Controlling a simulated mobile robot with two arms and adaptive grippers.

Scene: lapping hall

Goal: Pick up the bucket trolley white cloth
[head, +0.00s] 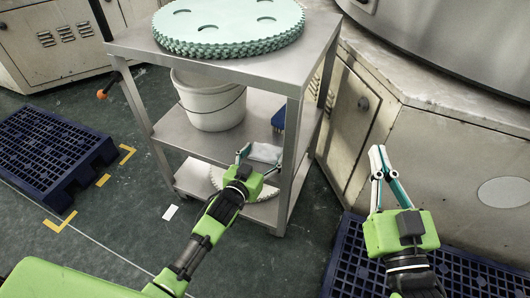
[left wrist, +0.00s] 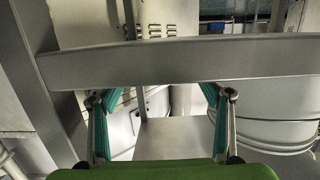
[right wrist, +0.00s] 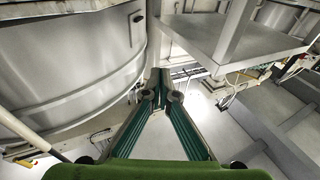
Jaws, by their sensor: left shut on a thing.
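The white cloth (head: 265,152) is a small pale folded piece at the front right of the trolley's middle shelf (head: 195,147). My left gripper (head: 259,158) reaches in between the trolley's uprights, its fingers on either side of the cloth and shut on it. I cannot tell whether the cloth is clear of the shelf. In the left wrist view the fingers (left wrist: 160,120) stand wide apart under a metal shelf edge. My right gripper (head: 379,150) is shut and empty, held to the right of the trolley; its tips nearly meet in the right wrist view (right wrist: 161,97).
A white bucket (head: 210,108) stands on the middle shelf, with a blue item (head: 278,118) to its right. The top shelf (head: 135,42) above carries a green toothed disc (head: 228,22). A blue pallet (head: 50,150) lies left. Machine cabinets (head: 352,130) stand close on the right.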

